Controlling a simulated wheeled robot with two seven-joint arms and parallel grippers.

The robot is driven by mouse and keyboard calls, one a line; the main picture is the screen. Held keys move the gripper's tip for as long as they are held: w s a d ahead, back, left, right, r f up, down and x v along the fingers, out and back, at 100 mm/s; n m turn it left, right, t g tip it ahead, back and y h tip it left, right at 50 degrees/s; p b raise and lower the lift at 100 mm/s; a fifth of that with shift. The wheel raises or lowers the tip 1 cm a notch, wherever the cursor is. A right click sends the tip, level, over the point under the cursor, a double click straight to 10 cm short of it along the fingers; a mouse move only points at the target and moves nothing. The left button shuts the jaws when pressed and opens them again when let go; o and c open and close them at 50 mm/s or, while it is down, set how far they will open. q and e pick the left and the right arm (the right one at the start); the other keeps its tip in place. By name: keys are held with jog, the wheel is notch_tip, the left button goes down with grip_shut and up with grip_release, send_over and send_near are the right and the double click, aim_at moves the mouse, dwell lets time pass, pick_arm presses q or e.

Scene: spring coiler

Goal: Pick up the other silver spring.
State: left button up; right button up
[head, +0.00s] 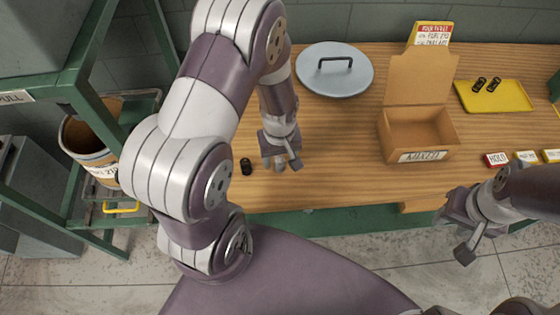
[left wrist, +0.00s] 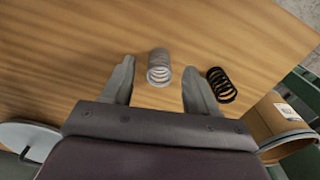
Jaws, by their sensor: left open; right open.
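A silver spring (left wrist: 159,67) stands out in the left wrist view, on the wooden table between the fingertips of my left gripper. My left gripper (head: 282,160) is open in the head view, low over the table near its front edge, and largely hides the silver spring there. A black spring (head: 246,166) sits on the table just left of this gripper. The black spring also shows in the left wrist view (left wrist: 221,85), outside the right-hand finger. My right gripper (head: 466,226) is open and empty in front of the table's edge at the right.
An open cardboard box (head: 418,151) labelled MIXED stands right of centre. A grey round lid (head: 334,80) lies at the back. A yellow tray (head: 509,102) holds two dark springs. Small label blocks (head: 497,159) line the right front. A brown drum (head: 88,150) stands on the green rack at left.

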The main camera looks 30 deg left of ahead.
pick_arm(q)
jog(key=shift+s+f, duration=0.1)
jog(key=shift+f, duration=0.65)
jog(key=shift+w+f, duration=0.2)
jog(key=shift+f, duration=0.15)
grip_shut()
jog(key=shift+r, duration=0.1)
